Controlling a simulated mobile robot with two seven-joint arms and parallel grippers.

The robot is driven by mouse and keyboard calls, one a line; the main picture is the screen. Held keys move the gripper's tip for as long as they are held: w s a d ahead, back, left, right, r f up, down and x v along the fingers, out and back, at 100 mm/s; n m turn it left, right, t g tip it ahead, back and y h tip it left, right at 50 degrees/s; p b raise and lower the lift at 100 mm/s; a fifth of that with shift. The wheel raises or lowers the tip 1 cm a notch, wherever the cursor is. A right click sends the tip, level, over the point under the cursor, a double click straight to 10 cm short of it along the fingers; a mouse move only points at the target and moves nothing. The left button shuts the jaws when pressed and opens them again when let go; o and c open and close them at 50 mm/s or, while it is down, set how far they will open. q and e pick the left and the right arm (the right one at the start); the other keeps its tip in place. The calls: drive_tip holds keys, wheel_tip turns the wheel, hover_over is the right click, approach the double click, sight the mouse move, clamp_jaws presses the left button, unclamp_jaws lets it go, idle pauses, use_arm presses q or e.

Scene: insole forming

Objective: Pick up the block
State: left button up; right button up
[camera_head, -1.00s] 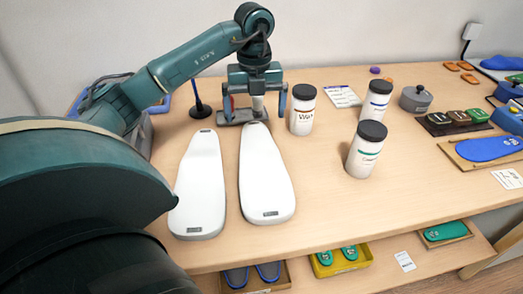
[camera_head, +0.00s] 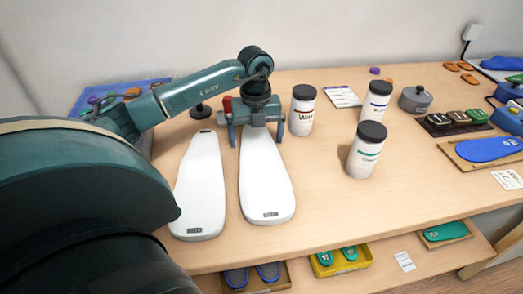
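Two long white insole-shaped blocks lie side by side on the table, the left block (camera_head: 200,185) and the right block (camera_head: 265,180). No other object stands out clearly as the block. My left gripper (camera_head: 256,136) points down over the far, narrow end of the right block. Its two fingers are wide apart, one on each side of that end, and I see nothing held between them. Whether they touch the block I cannot tell. The gripper hides the block's far tip. My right gripper is not in view.
A white jar (camera_head: 302,112) with a black lid stands close right of my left gripper. Two more jars (camera_head: 362,160) (camera_head: 375,105) stand further right. A red-topped item (camera_head: 227,104) is just behind the gripper. The table right of the right block is clear near the front.

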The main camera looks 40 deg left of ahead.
use_arm(q)
drive_tip(key=c, duration=1.3)
